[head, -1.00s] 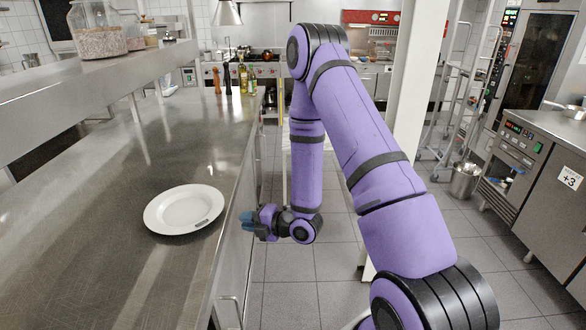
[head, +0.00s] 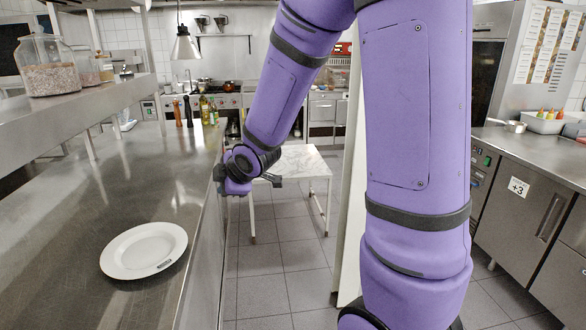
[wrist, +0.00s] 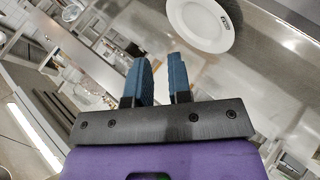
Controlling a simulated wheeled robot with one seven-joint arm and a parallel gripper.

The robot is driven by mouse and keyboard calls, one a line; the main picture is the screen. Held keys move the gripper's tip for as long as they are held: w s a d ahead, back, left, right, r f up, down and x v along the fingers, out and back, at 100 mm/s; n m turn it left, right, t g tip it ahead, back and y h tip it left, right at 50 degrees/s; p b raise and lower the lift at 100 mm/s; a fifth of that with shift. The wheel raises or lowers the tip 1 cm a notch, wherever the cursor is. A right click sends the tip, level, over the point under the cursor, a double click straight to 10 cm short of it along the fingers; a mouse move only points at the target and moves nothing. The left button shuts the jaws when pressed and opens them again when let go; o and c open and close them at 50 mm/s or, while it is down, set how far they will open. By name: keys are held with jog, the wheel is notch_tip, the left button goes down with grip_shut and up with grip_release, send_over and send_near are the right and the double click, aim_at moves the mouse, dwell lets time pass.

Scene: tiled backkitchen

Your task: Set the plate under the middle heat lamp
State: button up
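A white plate (head: 144,250) with a small dark label on its rim lies flat on the steel counter (head: 80,210) at the lower left of the head view. It also shows at the top of the wrist view (wrist: 200,25). My gripper (wrist: 161,62) has two blue fingers with a gap between them and nothing in it. In the head view my gripper (head: 220,176) is by the counter's right edge, beyond the plate and apart from it; my wrist partly hides it. One hanging metal lamp (head: 186,45) shows at the back; I cannot tell which lamp it is.
A raised steel shelf (head: 75,100) with glass jars (head: 48,65) runs along the left. Bottles (head: 207,110) and pepper mills (head: 183,111) stand at the counter's far end. A small white table (head: 300,162) stands in the aisle. The counter around the plate is clear.

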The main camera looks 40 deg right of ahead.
jog(key=s+a+r+m+g, duration=0.1)
jog(key=s+r+m, duration=0.3)
jog(key=s, duration=0.5)
jog(key=s+a+r+m+g, duration=0.1)
jog(key=s+r+m+g, duration=0.1)
jog(key=s+r+m, duration=0.3)
jog(key=s+a+r+m+g, duration=0.1)
jog(key=s+r+m, duration=0.3)
jog(key=s, duration=0.9)
jog(key=shift+s+r+m+h, duration=0.2)
jog(key=shift+r+m+h, duration=0.1)
jog(key=shift+r, duration=0.3)
jog(key=shift+d, duration=0.1)
